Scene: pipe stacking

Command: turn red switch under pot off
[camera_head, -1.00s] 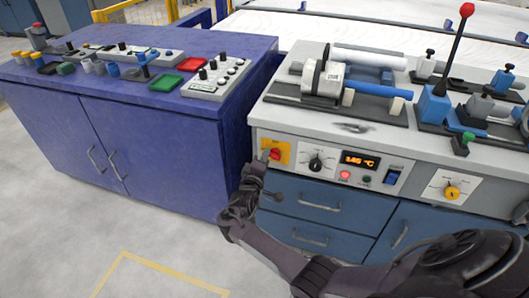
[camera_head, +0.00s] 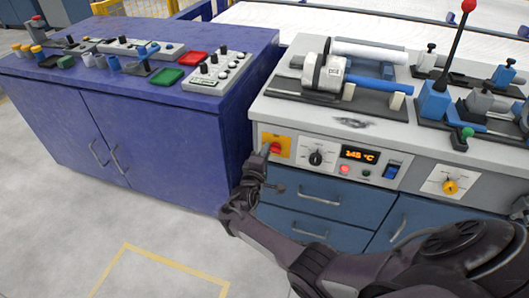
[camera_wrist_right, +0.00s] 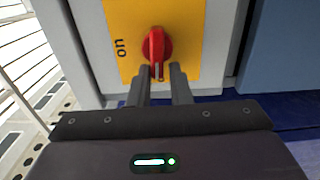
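The red switch (camera_head: 275,148) is a rotary knob on a yellow plate (camera_head: 284,140) at the left end of the grey machine's front panel. In the right wrist view the red switch (camera_wrist_right: 156,46) has its white-marked handle pointing down, with the word "on" on the plate to its left. My right gripper (camera_head: 264,156) is at the switch. In the wrist view its fingers (camera_wrist_right: 160,72) are apart, one on each side of the handle's lower end; contact cannot be told. I cannot make out a pot. My left gripper is not in view.
Right of the switch are a black dial (camera_head: 316,158), an orange display (camera_head: 360,154) and a blue rocker switch (camera_head: 392,170). Drawers (camera_head: 300,196) lie below. A purple-blue cabinet (camera_head: 160,135) with controls on top stands to the left. Grey floor is open in front.

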